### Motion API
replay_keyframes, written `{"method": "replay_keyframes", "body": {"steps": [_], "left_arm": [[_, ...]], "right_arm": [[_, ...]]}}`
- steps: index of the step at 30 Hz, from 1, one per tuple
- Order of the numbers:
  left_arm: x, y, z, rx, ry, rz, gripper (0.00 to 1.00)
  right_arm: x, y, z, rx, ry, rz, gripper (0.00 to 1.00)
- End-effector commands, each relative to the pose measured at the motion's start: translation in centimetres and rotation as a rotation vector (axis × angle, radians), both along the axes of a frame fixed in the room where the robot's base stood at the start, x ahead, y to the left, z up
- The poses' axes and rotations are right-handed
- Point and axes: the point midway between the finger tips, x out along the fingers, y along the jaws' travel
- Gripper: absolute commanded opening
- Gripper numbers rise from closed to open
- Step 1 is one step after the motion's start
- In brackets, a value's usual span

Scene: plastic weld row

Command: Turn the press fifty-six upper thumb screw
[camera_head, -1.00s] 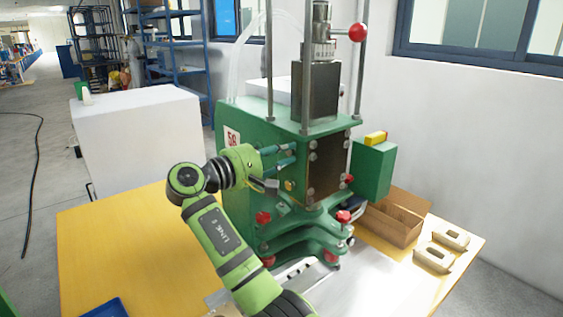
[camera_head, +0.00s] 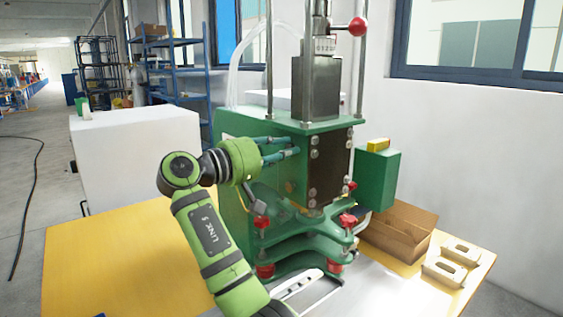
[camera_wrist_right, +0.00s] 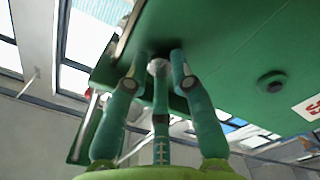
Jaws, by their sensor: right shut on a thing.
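The green press (camera_head: 325,128) stands on the yellow table. My right gripper (camera_head: 295,146) reaches in from the left, its teal fingers level against the press's side beside the dark front plate. In the right wrist view its fingertips (camera_wrist_right: 158,62) close around a small pale, round screw head (camera_wrist_right: 157,67) on the green face. In the head view the fingers hide that screw. A brass-coloured knob (camera_head: 290,186) sits lower on the same side. My left gripper is not in view.
Red knobs (camera_head: 348,220) stick out from the press's lower plates. An open cardboard box (camera_head: 400,235) and two beige blocks (camera_head: 452,262) lie on the right. A dark round knob (camera_wrist_right: 271,82) and a red-and-white label (camera_wrist_right: 309,107) are near the screw. The table's left is clear.

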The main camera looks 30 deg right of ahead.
Motion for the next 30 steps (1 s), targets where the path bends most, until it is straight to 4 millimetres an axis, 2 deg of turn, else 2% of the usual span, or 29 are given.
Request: {"method": "replay_keyframes", "body": {"steps": [3,19,23,30], "left_arm": [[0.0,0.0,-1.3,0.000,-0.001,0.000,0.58],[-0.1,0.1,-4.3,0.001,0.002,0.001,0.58],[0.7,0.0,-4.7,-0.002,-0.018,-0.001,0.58],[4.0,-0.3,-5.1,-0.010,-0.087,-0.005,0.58]], "right_arm": [[0.0,0.0,-0.6,0.014,-0.108,-0.004,0.00],[0.0,0.0,-0.7,0.056,-0.607,-0.005,0.00],[0.1,0.0,-0.7,0.066,-0.728,-0.005,0.00],[0.1,0.0,-0.7,0.084,-0.954,-0.005,0.00]]}}
